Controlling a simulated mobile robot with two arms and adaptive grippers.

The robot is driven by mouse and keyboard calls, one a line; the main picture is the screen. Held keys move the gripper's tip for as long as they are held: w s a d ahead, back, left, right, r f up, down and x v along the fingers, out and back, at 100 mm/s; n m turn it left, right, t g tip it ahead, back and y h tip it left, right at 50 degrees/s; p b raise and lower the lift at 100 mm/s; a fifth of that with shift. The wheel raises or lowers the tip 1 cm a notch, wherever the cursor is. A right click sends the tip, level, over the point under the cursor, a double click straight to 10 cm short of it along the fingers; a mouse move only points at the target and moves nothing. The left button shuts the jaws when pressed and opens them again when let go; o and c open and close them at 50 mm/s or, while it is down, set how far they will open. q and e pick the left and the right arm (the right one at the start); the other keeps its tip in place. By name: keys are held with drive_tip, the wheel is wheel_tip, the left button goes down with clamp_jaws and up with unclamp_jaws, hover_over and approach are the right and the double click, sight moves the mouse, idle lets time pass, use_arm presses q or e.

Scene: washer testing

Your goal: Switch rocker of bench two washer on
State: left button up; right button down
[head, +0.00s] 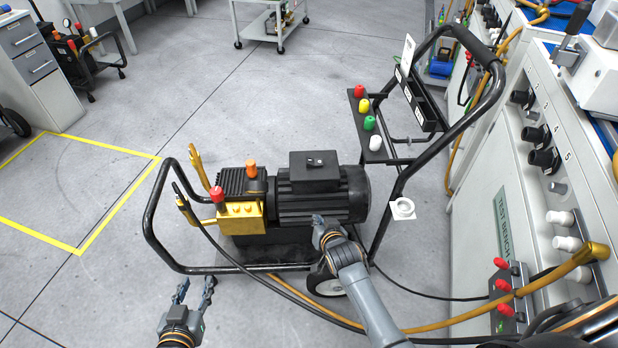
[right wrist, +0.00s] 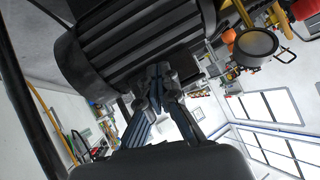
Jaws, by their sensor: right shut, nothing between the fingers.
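The washer (head: 335,212) stands on a black wheeled frame, with a ribbed black motor and a yellow pump. Its rocker (head: 315,161) is a small dark switch with light marks on top of the motor's black box (head: 312,175). I cannot tell the rocker's position. My right gripper (head: 319,221) is shut and empty at the near side of the motor, lower than the box. In the right wrist view the shut fingertips (right wrist: 157,84) are close under the ribbed motor (right wrist: 135,45); contact is unclear. My left gripper (head: 196,288) is open and empty above the floor, left of the washer.
The test bench (head: 520,200) with knobs and hoses runs along the right. The washer's handle (head: 495,85) and nozzle rack (head: 366,125) rise right of the motor. A yellow hose (head: 440,322) crosses in front. Floor at left is clear, marked by yellow tape (head: 120,205).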

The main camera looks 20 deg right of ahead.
use_arm(q)
wheel_tip(320, 180, up, 16)
drive_tip(key=s+t+h+b, duration=0.1)
drive_tip(key=t+b, duration=0.4)
drive_tip(key=b, duration=0.2)
drive_tip(key=shift+d+f, duration=0.15)
drive_tip(key=shift+f, duration=0.1)
use_arm(e)
drive_tip(key=w+d+r+m+t+h, duration=0.1)
drive_tip(key=w+r+t, duration=0.1)
drive_tip(key=r, duration=0.4)
drive_tip(key=w+d+r+m+t+h, duration=0.1)
drive_tip(key=w+d+r+m, duration=0.1)
drive_tip(key=w+r, duration=0.2)
wheel_tip(320, 180, up, 2)
drive_tip(key=shift+w+d+r+t, duration=0.15)
drive_tip(key=shift+w+d+t, duration=0.15)
drive_tip(key=shift+w+t, duration=0.1)
